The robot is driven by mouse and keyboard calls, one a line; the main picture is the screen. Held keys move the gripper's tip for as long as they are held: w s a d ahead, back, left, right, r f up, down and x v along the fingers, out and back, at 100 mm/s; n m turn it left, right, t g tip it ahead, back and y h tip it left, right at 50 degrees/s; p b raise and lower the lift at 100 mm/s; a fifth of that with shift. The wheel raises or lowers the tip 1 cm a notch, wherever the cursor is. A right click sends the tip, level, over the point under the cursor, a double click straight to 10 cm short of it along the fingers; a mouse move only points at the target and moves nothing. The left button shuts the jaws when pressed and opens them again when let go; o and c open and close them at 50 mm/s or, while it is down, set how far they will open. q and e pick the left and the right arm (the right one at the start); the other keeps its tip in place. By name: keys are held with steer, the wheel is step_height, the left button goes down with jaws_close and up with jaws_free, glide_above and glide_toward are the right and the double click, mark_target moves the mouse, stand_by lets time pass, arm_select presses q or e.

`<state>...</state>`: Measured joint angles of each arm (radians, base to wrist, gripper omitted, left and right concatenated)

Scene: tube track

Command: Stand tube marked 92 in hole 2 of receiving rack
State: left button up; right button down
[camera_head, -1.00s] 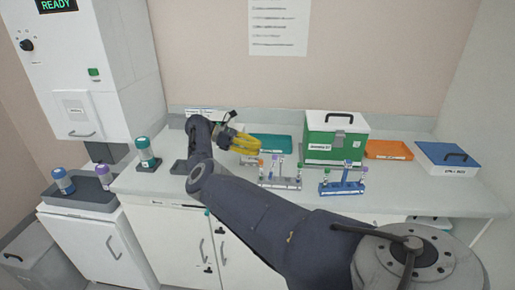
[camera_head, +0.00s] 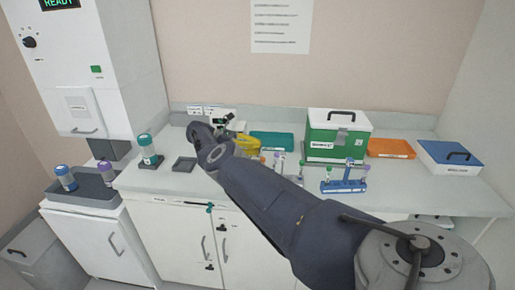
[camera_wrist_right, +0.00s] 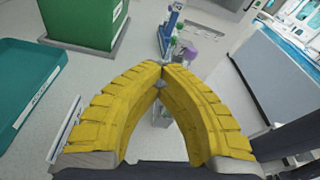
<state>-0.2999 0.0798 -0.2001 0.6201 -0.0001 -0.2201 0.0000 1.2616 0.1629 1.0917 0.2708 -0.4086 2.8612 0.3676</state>
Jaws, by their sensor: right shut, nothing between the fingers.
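My right gripper (camera_head: 247,146) is shut and empty, over the bench near the teal tray. In the right wrist view its yellow fingers (camera_wrist_right: 161,78) meet at the tips. A blue rack (camera_head: 343,185) holds several capped tubes upright; part of it shows beyond the fingertips in the wrist view (camera_wrist_right: 171,36). Left of it, a few tubes (camera_head: 279,163) stand in a second rack that my right arm mostly hides. A purple-capped tube (camera_wrist_right: 188,54) shows just past the fingertips. The tube numbers and hole numbers are too small to read. My left gripper is not in view.
Behind the racks are a teal tray (camera_head: 272,141), a green box (camera_head: 337,136), an orange tray (camera_head: 390,149) and a blue-lidded box (camera_head: 450,157). A teal-capped bottle (camera_head: 149,150) stands at the left. The bench right of the blue rack is clear.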

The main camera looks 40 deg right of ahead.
steer(key=shift+r, duration=0.15)
steer(key=shift+r, duration=0.5)
steer(key=shift+r, duration=0.1)
